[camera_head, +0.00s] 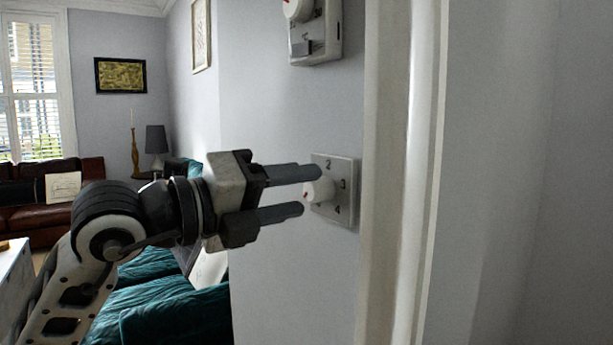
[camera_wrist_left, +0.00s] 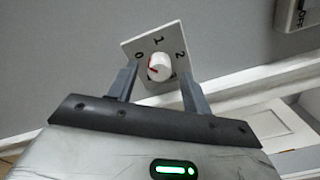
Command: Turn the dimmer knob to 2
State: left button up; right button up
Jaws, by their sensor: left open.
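The dimmer is a light grey square plate (camera_head: 347,196) on the wall, with a round white knob (camera_head: 320,190) and printed numbers around it. In the left wrist view the plate (camera_wrist_left: 170,34) shows 0, 1 and 2, and the knob (camera_wrist_left: 161,66) has a red mark on its left side, nearer the 0 than the 2. My left gripper (camera_head: 312,191) is open, with its two dark fingers reaching toward the plate, one above and one below the knob. In the wrist view its fingertips (camera_wrist_left: 158,74) are on either side of the knob, apparently not touching it. My right gripper is not in view.
Another wall switch box (camera_head: 318,40) with a knob is mounted above the dimmer. A white door frame (camera_head: 400,180) stands just right of the plate. A teal sofa (camera_head: 175,315) lies below my left arm, and a brown sofa (camera_head: 25,220) is farther back.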

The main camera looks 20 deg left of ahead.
pick_arm(q)
jog(key=shift+x, duration=1.25)
jog(key=c, duration=1)
jog(key=shift+o, duration=0.2)
jog(key=shift+m, duration=0.3)
